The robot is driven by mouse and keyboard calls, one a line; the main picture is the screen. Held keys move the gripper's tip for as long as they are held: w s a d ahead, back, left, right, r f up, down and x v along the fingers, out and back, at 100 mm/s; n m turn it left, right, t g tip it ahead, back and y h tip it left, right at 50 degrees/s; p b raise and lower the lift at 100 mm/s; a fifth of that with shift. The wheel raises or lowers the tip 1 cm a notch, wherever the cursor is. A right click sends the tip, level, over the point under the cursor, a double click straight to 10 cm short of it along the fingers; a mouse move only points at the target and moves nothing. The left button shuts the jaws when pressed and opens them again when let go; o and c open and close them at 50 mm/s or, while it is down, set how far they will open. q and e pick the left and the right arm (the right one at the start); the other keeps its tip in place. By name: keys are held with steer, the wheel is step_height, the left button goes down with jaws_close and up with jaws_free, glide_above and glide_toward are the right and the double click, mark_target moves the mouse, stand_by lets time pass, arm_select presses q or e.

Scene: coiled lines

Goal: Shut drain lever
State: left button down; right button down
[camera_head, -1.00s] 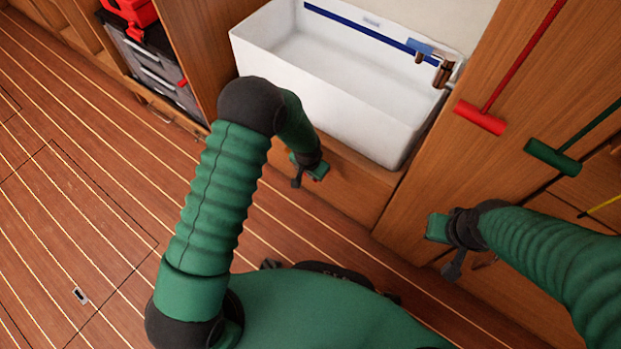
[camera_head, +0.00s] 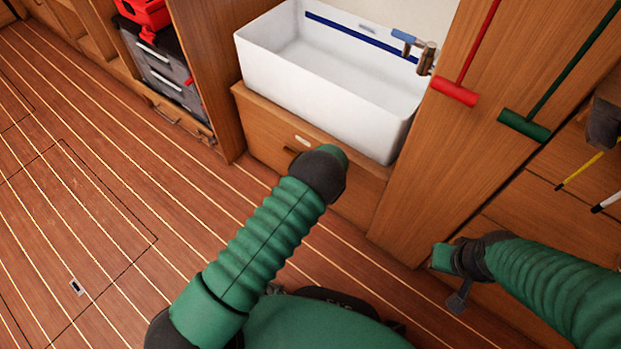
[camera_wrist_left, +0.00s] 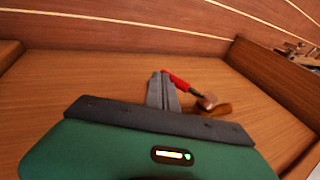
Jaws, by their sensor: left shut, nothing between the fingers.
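A red lever handle (camera_wrist_left: 179,83) on a small metallic fitting (camera_wrist_left: 208,101) shows in the left wrist view, inside a wooden recess. I take it to be the drain lever. My left gripper's dark fingers (camera_wrist_left: 163,90) are shut with nothing between them. Their tips appear close beside the red handle's near end; I cannot tell whether they touch it. In the head view my left gripper is hidden beyond my bent arm, in front of the cabinet under the sink. My right gripper (camera_head: 455,272) hangs at the lower right, away from the sink; its finger opening is unclear.
The white sink (camera_head: 320,110) sits above a wooden front panel (camera_head: 262,135). A blue-handled tap (camera_head: 405,37) is at its right end. Red (camera_head: 455,91) and green (camera_head: 525,126) T-handled tools hang on the right panel. Toolboxes (camera_head: 165,70) stand left. The floor at left is clear.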

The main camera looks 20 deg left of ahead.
arm_select(q)
steer(key=shift+w+a+f, duration=0.3)
steer(key=shift+a+f, duration=0.4)
steer(key=shift+f, duration=0.2)
steer(key=shift+w+a+f, duration=0.25)
steer(key=shift+a+f, duration=0.45)
steer(key=shift+f, duration=0.2)
